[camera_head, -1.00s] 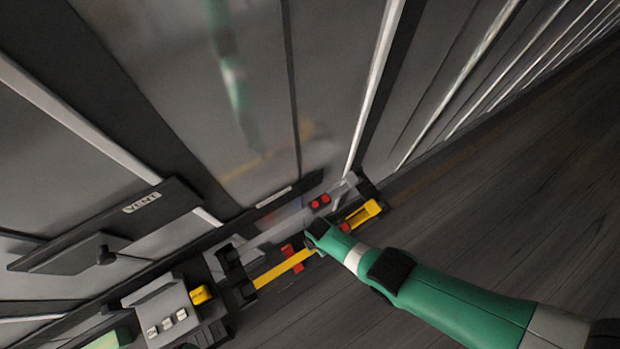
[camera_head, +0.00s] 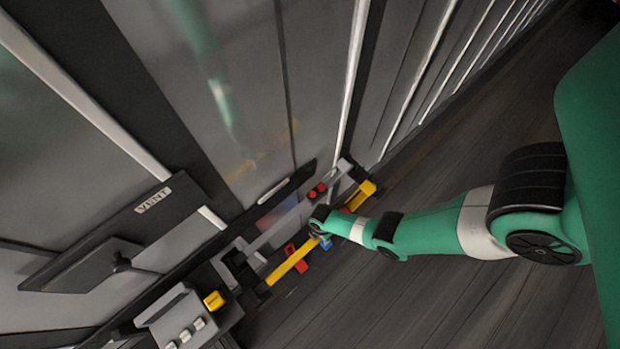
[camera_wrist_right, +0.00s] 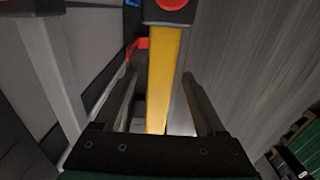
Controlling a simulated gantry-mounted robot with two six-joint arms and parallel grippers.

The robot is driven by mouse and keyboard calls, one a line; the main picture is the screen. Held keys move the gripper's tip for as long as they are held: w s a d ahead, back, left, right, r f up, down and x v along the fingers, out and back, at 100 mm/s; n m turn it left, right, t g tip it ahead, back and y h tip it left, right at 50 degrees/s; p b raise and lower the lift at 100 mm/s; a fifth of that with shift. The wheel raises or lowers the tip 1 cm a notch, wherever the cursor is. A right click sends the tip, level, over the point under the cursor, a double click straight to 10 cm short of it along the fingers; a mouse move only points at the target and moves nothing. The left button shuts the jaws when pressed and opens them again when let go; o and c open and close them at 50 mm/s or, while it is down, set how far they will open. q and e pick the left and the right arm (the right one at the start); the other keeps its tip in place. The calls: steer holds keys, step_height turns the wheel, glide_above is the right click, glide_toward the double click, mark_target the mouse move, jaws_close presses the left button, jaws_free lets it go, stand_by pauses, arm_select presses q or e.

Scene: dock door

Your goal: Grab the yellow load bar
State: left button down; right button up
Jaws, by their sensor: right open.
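The yellow load bar (camera_head: 287,266) runs slantwise along the foot of the door in the head view, with another yellow stretch (camera_head: 361,195) farther up. My right gripper (camera_head: 318,222) is over the middle of this line and hides part of it. In the right wrist view the yellow bar (camera_wrist_right: 163,75) runs lengthwise between the two open fingers of my right gripper (camera_wrist_right: 160,95). A gap shows on both sides of the bar. How deep the bar sits between the fingers I cannot tell. My left gripper is not in view.
A red piece (camera_head: 296,257) and a red button (camera_head: 317,190) are near the bar, and a red piece (camera_wrist_right: 138,46) shows by the left finger. A control box (camera_head: 178,318) stands at lower left. The VENT panel (camera_head: 120,235) is at left. The floor (camera_head: 430,290) is clear.

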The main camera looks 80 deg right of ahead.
steer(key=shift+d, duration=0.1)
jaws_close()
stand_by(1.3)
